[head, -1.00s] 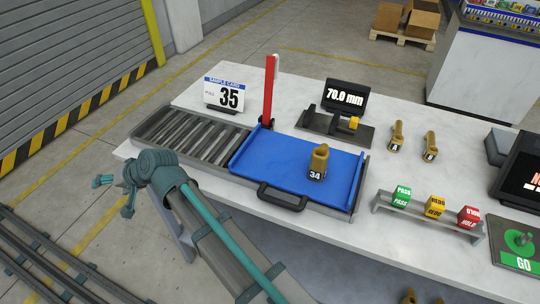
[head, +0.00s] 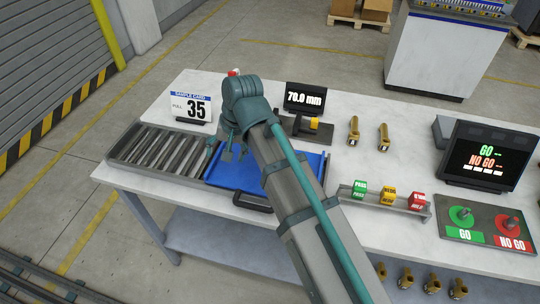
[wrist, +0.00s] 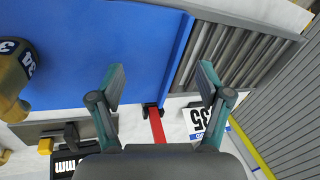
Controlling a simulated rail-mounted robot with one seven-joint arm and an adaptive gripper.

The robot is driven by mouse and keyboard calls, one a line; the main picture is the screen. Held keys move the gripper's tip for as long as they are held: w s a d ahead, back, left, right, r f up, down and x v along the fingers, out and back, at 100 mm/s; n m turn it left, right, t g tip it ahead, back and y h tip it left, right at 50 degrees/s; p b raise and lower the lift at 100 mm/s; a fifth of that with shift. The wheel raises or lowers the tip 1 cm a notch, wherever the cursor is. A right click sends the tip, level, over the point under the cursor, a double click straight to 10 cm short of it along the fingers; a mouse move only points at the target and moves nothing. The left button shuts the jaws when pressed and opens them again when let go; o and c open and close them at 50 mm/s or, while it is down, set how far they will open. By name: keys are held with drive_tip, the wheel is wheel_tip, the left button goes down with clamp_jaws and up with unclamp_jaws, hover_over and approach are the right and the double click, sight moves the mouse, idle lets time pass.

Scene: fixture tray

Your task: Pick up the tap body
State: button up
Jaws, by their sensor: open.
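The brass tap body (wrist: 14,75), with a dark "34" label, shows at the left edge of the wrist view, partly cut off. It stands on the blue tray (wrist: 105,40). In the head view my arm hides it, and only part of the blue tray (head: 223,171) shows. My gripper (wrist: 160,78) is open and empty, its fingers apart beside the tap body, over the tray's edge near the rollers. It also shows in the head view (head: 228,147), above the tray's left part.
Metal rollers (head: 158,151) adjoin the tray. A red upright post (wrist: 157,126) and the "35" card (head: 191,107) stand behind it. A gauge (head: 305,98) reads 70.0 mm. Two more brass pieces (head: 353,131) (head: 383,137) and a block rack (head: 400,205) are to the right.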

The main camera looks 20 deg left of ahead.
drive_tip(key=w+d+r+m+h+p, duration=0.1)
drive_tip(key=w+d+r+m+h, duration=0.1)
drive_tip(key=d, duration=0.6)
drive_tip(key=w+d+r+m+h+p, duration=0.1)
drive_tip(key=w+d+r+p, duration=0.1)
drive_tip(key=d, duration=0.6)
drive_tip(key=shift+w+a+f+p, duration=0.15)
drive_tip(key=shift+f+p, duration=0.5)
drive_tip(key=shift+f, duration=2.05)
drive_tip(key=shift+w+a+f+p, duration=0.1)
drive_tip(key=shift+f+p, duration=0.55)
drive_tip(key=shift+f, duration=2.05)
clamp_jaws()
